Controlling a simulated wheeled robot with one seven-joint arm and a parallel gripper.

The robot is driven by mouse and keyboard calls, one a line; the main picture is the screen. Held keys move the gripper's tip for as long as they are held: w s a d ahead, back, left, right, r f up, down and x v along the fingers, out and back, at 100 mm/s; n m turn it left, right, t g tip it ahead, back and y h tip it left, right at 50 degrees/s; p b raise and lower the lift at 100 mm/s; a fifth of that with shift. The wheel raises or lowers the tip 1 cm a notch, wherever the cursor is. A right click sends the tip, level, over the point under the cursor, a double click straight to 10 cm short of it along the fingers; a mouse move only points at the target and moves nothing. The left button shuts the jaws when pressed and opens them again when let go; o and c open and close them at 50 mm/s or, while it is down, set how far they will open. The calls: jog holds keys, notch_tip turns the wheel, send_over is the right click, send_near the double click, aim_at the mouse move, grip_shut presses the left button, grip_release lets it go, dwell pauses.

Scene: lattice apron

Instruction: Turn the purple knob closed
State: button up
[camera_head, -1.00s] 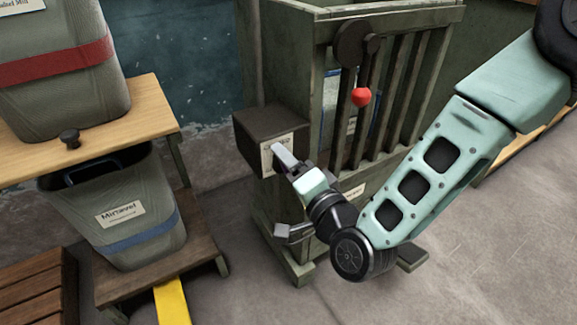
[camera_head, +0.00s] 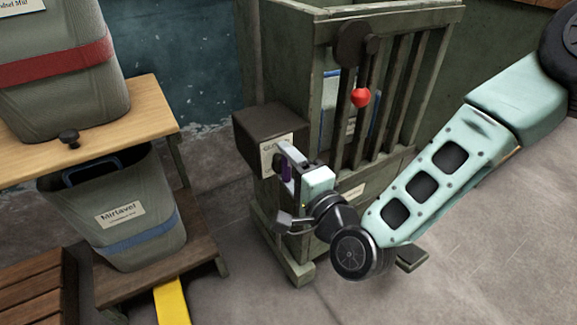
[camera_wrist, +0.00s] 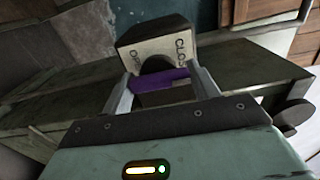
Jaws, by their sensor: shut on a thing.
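The purple knob (camera_wrist: 160,79) shows in the wrist view as a purple bar between my two fingers, under a white label with "OPEN" and "CLOSE" lettering. It also shows in the head view as a small purple patch (camera_head: 286,168) on the front of the dark box (camera_head: 268,128). My gripper (camera_head: 285,172) is shut on the knob, with a finger at each end of the bar. The gripper partly hides the knob and label in the head view.
The box is fixed to a slatted green crate (camera_head: 318,45) with a red-ended lever (camera_head: 361,97). To the left are a wooden shelf (camera_head: 150,110) and a grey bin (camera_head: 165,220) labelled "Mirtavel". Bare floor (camera_head: 480,250) lies to the right.

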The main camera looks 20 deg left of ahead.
jog(key=o, duration=1)
jog(key=shift+p+v, duration=4.45)
jog(key=shift+v, duration=4.25)
